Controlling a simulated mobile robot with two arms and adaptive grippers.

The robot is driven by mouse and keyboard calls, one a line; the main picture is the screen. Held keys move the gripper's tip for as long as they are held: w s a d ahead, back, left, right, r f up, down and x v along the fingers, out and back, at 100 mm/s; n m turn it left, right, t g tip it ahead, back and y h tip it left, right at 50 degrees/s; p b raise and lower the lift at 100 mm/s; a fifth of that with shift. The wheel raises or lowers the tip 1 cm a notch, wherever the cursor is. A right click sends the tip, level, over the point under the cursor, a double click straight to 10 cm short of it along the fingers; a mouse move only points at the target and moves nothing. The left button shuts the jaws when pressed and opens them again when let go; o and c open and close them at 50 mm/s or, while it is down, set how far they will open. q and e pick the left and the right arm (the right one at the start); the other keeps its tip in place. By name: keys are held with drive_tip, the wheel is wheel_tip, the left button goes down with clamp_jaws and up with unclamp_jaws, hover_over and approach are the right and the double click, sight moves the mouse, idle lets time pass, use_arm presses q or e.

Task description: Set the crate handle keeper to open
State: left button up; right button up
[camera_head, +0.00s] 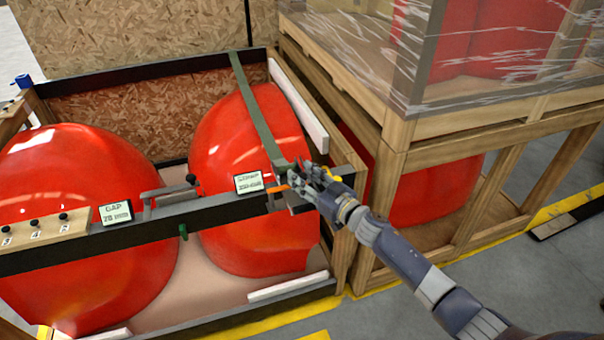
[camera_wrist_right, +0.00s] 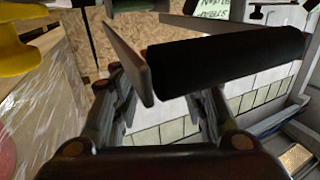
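My right gripper (camera_head: 306,184) is at the right end of the crate's dark front rail (camera_head: 155,225), beside the lower end of a green strap (camera_head: 257,110). Its fingers look spread apart. In the right wrist view, a black cylindrical grip (camera_wrist_right: 228,58) crosses in front of the fingers and hides part of the right one. I cannot tell whether it touches them. A small orange piece (camera_head: 277,188) shows just left of the fingers. I cannot make out which part is the handle keeper or how it is set. My left gripper is not in view.
Red nosecones (camera_head: 75,210) fill the open crate. Label cards (camera_head: 248,182), a grey handle (camera_head: 168,198) and a numbered wooden block (camera_head: 45,232) are on the front rail. A wrapped wooden crate (camera_head: 440,135) stands close on the right. A yellow knob (camera_wrist_right: 22,45) shows in the wrist view.

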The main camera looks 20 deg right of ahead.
drive_tip(key=shift+w+a, duration=0.2)
drive_tip(key=shift+w, duration=0.2)
clamp_jaws()
